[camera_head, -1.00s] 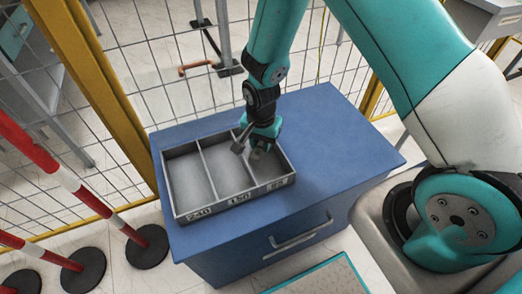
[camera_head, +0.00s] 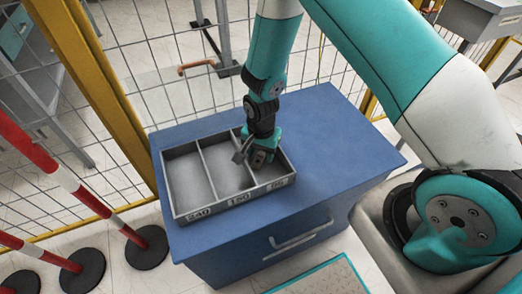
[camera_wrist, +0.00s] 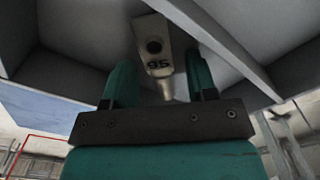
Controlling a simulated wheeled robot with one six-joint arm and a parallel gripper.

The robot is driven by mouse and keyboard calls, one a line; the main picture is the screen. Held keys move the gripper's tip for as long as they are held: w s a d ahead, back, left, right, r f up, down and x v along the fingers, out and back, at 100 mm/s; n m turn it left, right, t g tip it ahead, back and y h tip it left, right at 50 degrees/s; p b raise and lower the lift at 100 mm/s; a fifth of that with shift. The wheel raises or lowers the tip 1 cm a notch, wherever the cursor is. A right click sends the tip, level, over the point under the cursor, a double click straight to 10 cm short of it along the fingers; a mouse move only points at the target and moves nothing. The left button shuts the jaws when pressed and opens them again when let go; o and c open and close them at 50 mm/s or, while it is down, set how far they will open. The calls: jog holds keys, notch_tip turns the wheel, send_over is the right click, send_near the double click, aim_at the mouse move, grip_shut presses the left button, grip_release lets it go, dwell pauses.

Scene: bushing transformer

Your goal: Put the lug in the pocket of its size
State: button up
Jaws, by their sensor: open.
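The grey metal lug (camera_wrist: 160,73) is marked 95 and has a round hole and a narrow barrel. In the wrist view it lies between the two fingers of my gripper (camera_wrist: 158,82), which are apart. In the head view my gripper (camera_head: 256,157) reaches down into the right compartment of the grey tray (camera_head: 233,199). The tray has three compartments, with front labels reading 240, 150 and, at the right, a label that is hard to read. The lug cannot be told apart from the gripper in the head view. Whether it touches the compartment floor is unclear.
The tray sits on a blue cabinet (camera_head: 345,140) with free top to its right. A wire fence with yellow posts (camera_head: 112,90) stands behind. Red-and-white posts (camera_head: 90,200) stand at the left. The left and middle compartments look empty.

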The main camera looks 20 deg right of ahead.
notch_tip(320, 180, up, 13)
jog(key=p, duration=0.1)
notch_tip(320, 180, up, 9)
jog(key=n+y, duration=0.2)
jog(key=n, duration=0.2)
send_over(261, 154)
jog(key=s+a, duration=0.3)
jog(key=s, duration=0.1)
jog(key=s+a+r+n+y, duration=0.1)
jog(key=s+r+n+y, duration=0.1)
jog(key=s+r+n, duration=1)
jog(key=s+r, duration=0.1)
jog(key=s, duration=0.3)
jog(key=shift+s+a, duration=0.25)
jog(key=shift+a, duration=0.15)
jog(key=shift+r, duration=0.1)
jog(key=shift+c, duration=0.2)
